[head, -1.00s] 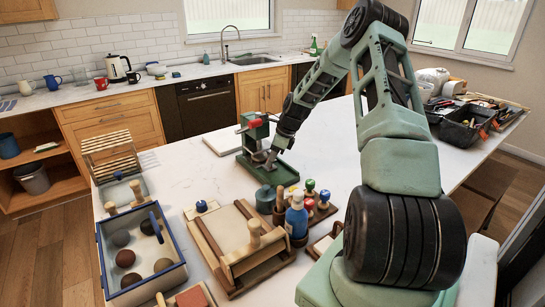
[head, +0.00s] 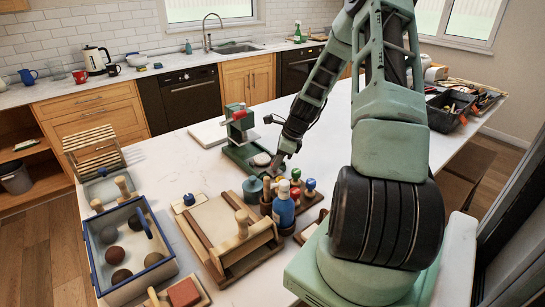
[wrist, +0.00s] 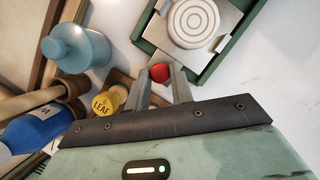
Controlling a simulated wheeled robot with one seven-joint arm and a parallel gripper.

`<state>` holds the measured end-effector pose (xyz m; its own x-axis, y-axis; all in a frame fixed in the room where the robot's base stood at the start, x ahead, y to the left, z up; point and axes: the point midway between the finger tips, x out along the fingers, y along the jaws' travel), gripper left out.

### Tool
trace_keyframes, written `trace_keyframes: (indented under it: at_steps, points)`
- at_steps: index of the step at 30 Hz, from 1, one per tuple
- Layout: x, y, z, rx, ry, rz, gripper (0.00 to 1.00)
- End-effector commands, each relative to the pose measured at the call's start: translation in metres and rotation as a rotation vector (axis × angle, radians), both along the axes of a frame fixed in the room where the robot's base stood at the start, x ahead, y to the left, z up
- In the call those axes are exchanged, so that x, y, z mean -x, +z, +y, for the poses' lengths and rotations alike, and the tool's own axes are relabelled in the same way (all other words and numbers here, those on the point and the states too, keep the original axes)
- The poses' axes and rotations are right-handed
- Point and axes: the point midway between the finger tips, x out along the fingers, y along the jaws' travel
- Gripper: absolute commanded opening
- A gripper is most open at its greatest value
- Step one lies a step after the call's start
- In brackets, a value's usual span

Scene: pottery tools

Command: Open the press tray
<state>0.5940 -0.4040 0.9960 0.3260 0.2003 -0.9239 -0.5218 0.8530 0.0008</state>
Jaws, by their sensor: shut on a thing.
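The green press (head: 238,122) stands on the white counter, with a red handle and a long green base. Its metal tray (head: 262,160) lies on the front part of the base, out from under the press column. In the wrist view the tray (wrist: 158,32) carries a pale round disc (wrist: 193,22) with ring marks, inside a green frame. A red knob (wrist: 160,72) sits at the tray's near edge. My gripper (head: 275,167) is at that edge, and in the wrist view its fingers (wrist: 160,78) are shut on the red knob.
A stamp rack (head: 288,197) with a blue bottle (head: 284,207) and several coloured knobs stands close to my gripper. A teal jar (head: 253,190), a wooden board (head: 215,225) and a blue-rimmed box (head: 128,262) are to the left.

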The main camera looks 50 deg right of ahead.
Motion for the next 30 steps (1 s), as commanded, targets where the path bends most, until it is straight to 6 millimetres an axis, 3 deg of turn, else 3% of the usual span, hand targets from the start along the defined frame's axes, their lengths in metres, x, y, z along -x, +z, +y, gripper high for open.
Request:
trace_keyframes:
  at_steps: [5, 6, 8, 20, 25, 30]
  points:
    - [-0.001, 0.001, 0.0, 0.001, 0.001, -0.001, 0.0]
    - [-0.001, 0.001, 0.0, 0.001, 0.001, -0.001, 0.31]
    - [-0.001, 0.001, 0.0, 0.001, 0.001, -0.001, 0.45]
    - [0.001, 0.007, -0.003, 0.004, 0.0, -0.001, 0.45]
    - [0.01, 0.03, -0.008, 0.006, -0.002, -0.003, 0.45]
    - [0.022, 0.065, -0.016, 0.009, -0.001, -0.003, 0.45]
